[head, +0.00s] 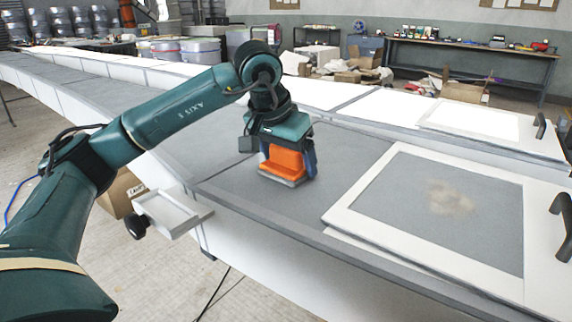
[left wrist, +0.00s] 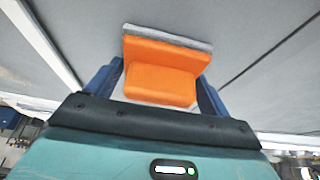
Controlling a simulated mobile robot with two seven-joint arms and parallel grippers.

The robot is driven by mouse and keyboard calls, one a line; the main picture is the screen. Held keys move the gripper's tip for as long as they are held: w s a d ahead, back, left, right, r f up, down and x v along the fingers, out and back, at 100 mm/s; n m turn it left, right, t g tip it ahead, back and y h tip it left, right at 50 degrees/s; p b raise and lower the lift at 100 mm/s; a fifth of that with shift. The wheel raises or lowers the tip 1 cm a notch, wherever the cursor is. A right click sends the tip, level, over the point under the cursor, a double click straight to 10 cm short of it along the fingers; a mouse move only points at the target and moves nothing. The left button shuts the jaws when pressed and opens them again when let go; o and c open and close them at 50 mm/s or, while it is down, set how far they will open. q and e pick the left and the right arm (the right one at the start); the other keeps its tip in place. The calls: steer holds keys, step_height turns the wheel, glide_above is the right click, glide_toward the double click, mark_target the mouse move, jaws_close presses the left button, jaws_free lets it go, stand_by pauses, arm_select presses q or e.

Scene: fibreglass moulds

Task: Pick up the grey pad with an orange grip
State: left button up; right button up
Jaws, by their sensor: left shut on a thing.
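The grey pad with an orange grip (head: 284,163) is at the middle of the head view, over the grey mould surface. Its orange block is on top and its thin grey pad faces down. My left gripper (head: 288,157) comes down from above and is shut on the orange grip. In the left wrist view the orange grip (left wrist: 160,75) sits between the two blue fingers of my left gripper (left wrist: 160,85), with the grey pad edge beyond it. I cannot tell whether the pad touches the surface. My right gripper is not in view.
The long grey mould surface (head: 235,200) is clear around the pad. A white-framed panel (head: 375,195) with a brownish patch lies to the right. A small white tray (head: 172,212) juts from the near edge. A workbench (head: 470,55) stands at the back.

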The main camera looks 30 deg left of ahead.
arm_select(q)
steer(key=shift+r, duration=0.15)
step_height(320, 180, up, 10)
steer(key=shift+f+p, duration=0.1)
steer(key=shift+p, duration=0.85)
